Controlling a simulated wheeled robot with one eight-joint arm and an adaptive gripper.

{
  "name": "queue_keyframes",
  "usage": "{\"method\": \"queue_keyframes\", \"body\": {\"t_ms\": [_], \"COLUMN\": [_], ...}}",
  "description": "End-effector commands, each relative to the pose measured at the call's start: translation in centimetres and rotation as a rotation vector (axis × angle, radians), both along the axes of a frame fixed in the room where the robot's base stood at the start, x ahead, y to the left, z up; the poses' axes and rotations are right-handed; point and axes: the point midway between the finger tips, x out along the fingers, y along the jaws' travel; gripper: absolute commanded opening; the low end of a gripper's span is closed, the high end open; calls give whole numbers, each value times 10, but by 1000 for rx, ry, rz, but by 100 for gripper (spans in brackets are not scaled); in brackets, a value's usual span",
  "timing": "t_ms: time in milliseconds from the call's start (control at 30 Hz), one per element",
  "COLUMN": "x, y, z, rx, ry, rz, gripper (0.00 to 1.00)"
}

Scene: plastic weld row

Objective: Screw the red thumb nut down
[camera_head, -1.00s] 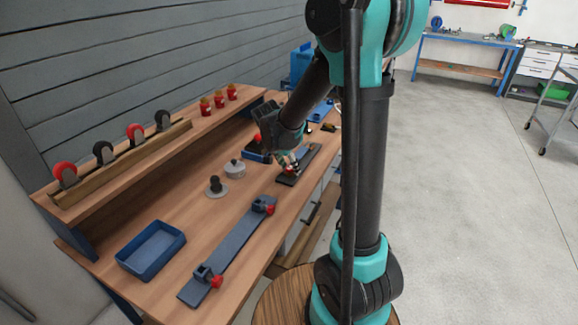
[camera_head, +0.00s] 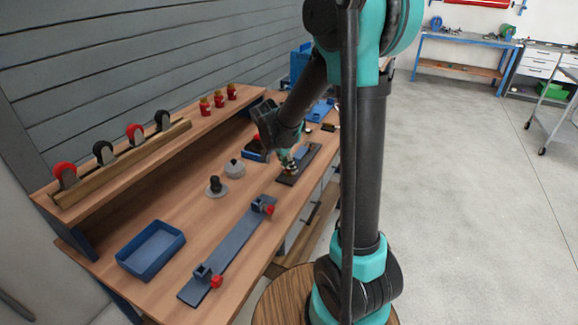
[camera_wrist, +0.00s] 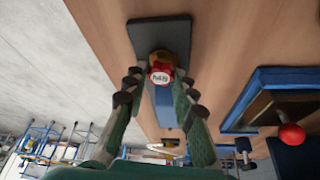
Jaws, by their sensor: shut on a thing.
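The red thumb nut (camera_wrist: 160,68), with a white marked face, shows between the fingertips of my gripper (camera_wrist: 158,76) in the wrist view. My gripper is shut on it from both sides. A brass-coloured part (camera_wrist: 161,56) shows just beyond the nut, over a dark base plate (camera_wrist: 178,27). A blue bar (camera_wrist: 164,106) runs from the nut along the plate. In the head view my gripper (camera_head: 288,166) is low over the dark plate (camera_head: 308,158) at the bench's right edge; the nut is mostly hidden there by the fingers.
A blue tray (camera_wrist: 262,82) with a red-knobbed part lies right of the plate in the wrist view. On the bench (camera_head: 150,214) stand a grey lidded pot (camera_head: 235,170), a black-knobbed disc (camera_head: 216,188), an empty blue bin (camera_head: 150,250) and a long clamped strip (camera_head: 232,246).

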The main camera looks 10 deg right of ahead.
Motion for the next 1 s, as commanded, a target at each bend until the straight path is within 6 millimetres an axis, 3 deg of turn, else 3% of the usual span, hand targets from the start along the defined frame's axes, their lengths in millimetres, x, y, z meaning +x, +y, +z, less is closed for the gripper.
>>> {"method": "queue_keyframes", "body": {"t_ms": [1000], "x": [5], "y": [-3], "z": [-1], "rx": [-3], "ry": [1], "rz": [-1414], "gripper": [0]}}
